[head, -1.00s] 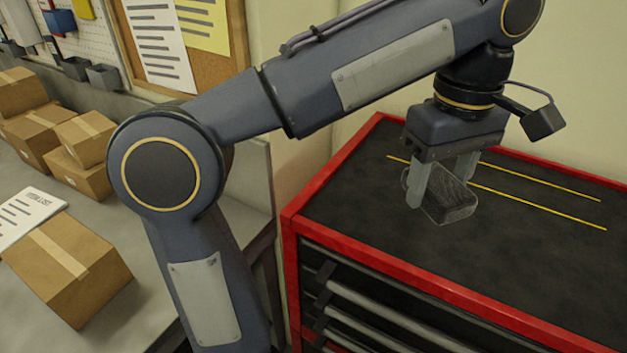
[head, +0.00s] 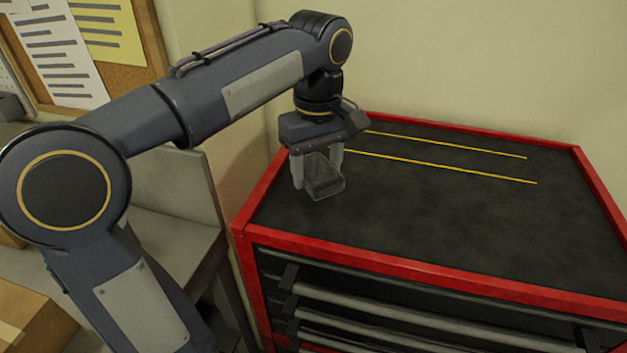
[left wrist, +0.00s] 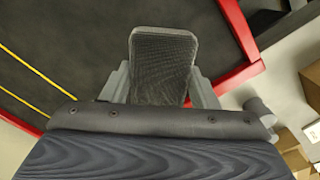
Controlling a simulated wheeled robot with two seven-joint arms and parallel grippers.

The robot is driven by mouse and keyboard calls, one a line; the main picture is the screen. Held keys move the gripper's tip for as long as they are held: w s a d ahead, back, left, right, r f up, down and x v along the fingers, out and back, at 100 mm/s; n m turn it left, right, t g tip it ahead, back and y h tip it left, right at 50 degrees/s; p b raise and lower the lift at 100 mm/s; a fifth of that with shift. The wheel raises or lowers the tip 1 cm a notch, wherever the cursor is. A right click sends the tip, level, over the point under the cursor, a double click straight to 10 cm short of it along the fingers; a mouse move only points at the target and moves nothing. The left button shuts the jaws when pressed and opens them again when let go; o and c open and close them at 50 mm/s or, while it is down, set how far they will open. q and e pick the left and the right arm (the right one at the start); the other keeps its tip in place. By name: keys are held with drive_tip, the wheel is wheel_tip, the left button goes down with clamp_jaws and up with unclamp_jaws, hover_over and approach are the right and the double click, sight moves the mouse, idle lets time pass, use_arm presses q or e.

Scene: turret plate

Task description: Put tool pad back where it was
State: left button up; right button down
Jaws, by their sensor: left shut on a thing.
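The tool pad (head: 325,176) is a dark grey block with a ribbed, textured face. My left gripper (head: 318,172) is shut on it, with a finger on either side, over the left part of the cabinet top. In the left wrist view the pad (left wrist: 162,68) sits between the two grey fingers of my left gripper (left wrist: 160,88). I cannot tell whether the pad touches the cabinet top. The black cabinet top (head: 450,215) has a red rim and two parallel yellow lines (head: 440,167) towards its back. My right gripper is not in view.
The cabinet's raised red rim (head: 400,262) runs around the top, with drawer handles (head: 400,304) below it in front. The rest of the top is clear. A grey bench (head: 170,205) and a cardboard box (head: 40,318) are at the left. A wall stands behind.

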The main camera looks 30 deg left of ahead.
sight(313, 180)
use_arm(q)
drive_tip(key=shift+w+a+f, duration=0.15)
drive_tip(key=shift+a+f, duration=0.05)
drive_tip(key=shift+f, duration=0.05)
drive_tip(key=f, duration=0.3)
drive_tip(key=shift+w+a+f, duration=0.1)
drive_tip(key=shift+w+a, duration=0.05)
drive_tip(key=shift+a, duration=0.2)
drive_tip(key=shift+f, duration=0.35)
drive_tip(key=shift+f, duration=0.1)
drive_tip(key=o, duration=1)
drive_tip(key=shift+o, duration=0.2)
